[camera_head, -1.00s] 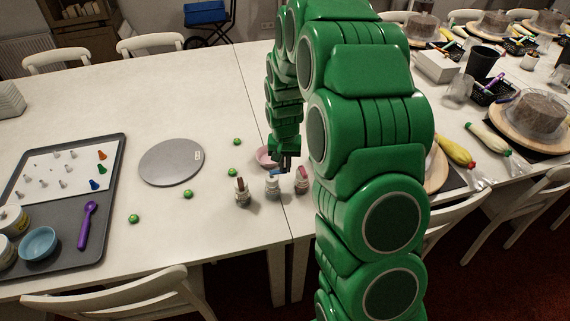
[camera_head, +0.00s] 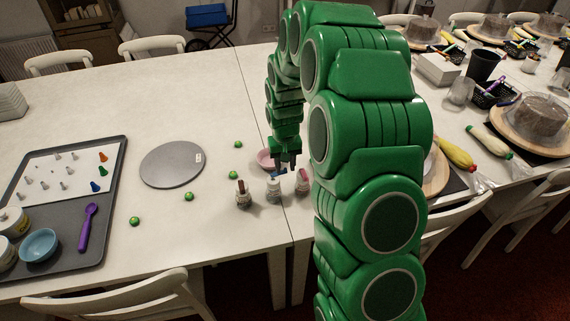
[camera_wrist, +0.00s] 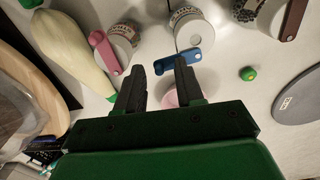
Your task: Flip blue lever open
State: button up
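The blue lever (camera_wrist: 178,61) sits on top of a white, labelled bottle (camera_wrist: 190,30) in the wrist view. In the head view the blue lever (camera_head: 280,174) juts to the right from the top of its upright bottle (camera_head: 273,190). My gripper (camera_wrist: 160,70) is open, with its two fingers apart. The right fingertip overlaps the lever in the wrist view, and the left fingertip is just past the lever's left end; I cannot tell whether they touch it. In the head view my gripper (camera_head: 285,163) is just above the lever.
A dark red-levered bottle (camera_head: 243,194) and a pink-levered bottle (camera_head: 303,182) stand close on either side. A pink bowl (camera_head: 264,160) is behind. Several green balls (camera_head: 189,196) and a grey turntable (camera_head: 171,165) lie to the left. A pale squash (camera_wrist: 70,50) shows in the wrist view.

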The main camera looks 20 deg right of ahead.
aim_at(285, 169)
jog(key=shift+r, duration=0.1)
notch_tip(285, 169, up, 7)
jog(key=shift+r, duration=0.3)
dwell(0.4)
jog(key=s+a+r, duration=0.1)
jog(key=s+r, duration=0.3)
jog(key=s, duration=0.3)
jog(key=s+r+g, duration=0.1)
jog(key=s+r, duration=0.3)
jog(key=s, duration=0.3)
jog(key=s+a+r, duration=0.1)
jog(key=s+r, duration=0.3)
jog(key=s, duration=0.4)
jog(key=s+r, duration=0.1)
jog(key=s, duration=1.7)
jog(key=shift+a+r+n+g, duration=0.25)
jog(key=shift+r+n+g, duration=0.05)
jog(key=shift+r+g, duration=0.1)
jog(key=shift+c, duration=0.5)
